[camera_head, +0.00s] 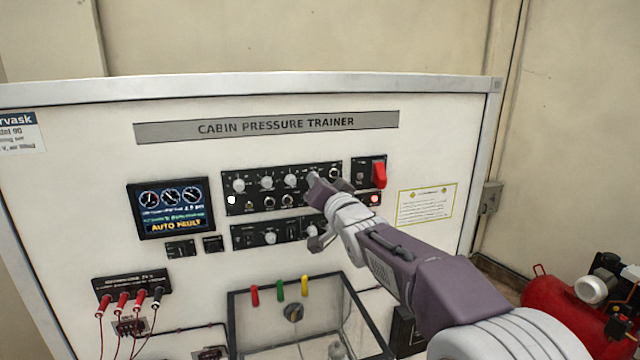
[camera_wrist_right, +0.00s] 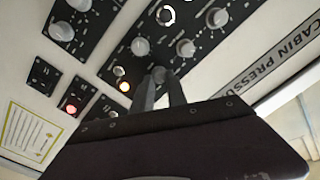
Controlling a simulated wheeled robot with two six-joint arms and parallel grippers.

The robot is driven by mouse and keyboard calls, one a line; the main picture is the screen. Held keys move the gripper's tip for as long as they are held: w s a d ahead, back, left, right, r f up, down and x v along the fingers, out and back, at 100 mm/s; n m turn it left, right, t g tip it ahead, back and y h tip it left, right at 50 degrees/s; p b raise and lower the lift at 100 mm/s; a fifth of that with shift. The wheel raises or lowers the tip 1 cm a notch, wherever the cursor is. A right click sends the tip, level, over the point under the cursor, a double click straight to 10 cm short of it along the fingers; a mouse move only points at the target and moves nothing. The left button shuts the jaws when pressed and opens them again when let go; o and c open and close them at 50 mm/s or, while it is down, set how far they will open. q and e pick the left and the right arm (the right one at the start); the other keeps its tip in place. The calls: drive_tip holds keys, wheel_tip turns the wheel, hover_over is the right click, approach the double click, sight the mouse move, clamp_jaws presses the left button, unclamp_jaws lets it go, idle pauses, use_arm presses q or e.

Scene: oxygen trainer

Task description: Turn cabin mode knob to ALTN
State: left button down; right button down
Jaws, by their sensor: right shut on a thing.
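The upper black control panel (camera_head: 238,207) on the white trainer carries a row of pale round knobs; its labels are too small to read. My right gripper (camera_head: 318,186) reaches in from the right and is shut on a knob near the right end of this row. In the right wrist view the grey knob (camera_wrist_right: 158,73) shows at the tips of my right gripper (camera_wrist_right: 166,84). The fingers hide part of it, and I cannot read its pointer setting. My left gripper is not in view.
A display (camera_head: 170,207) shows AUTO FAULT in orange. A red switch (camera_head: 379,175) stands out right of the held knob. A lower panel (camera_head: 270,236) with more knobs lies just below. Red leads (camera_head: 122,301) plug in at lower left. A red compressor (camera_head: 565,310) stands at right.

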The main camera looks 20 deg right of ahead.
drive_tip(key=shift+f, duration=0.25)
drive_tip(key=c, duration=1.3)
unclamp_jaws()
drive_tip(key=shift+w+a, duration=0.1)
drive_tip(key=shift+w, duration=0.15)
drive_tip(key=s+b, duration=0.2)
drive_tip(key=s, duration=0.7)
drive_tip(key=shift+d+b, duration=0.2)
drive_tip(key=shift+b, duration=0.1)
drive_tip(key=shift+f, duration=0.1)
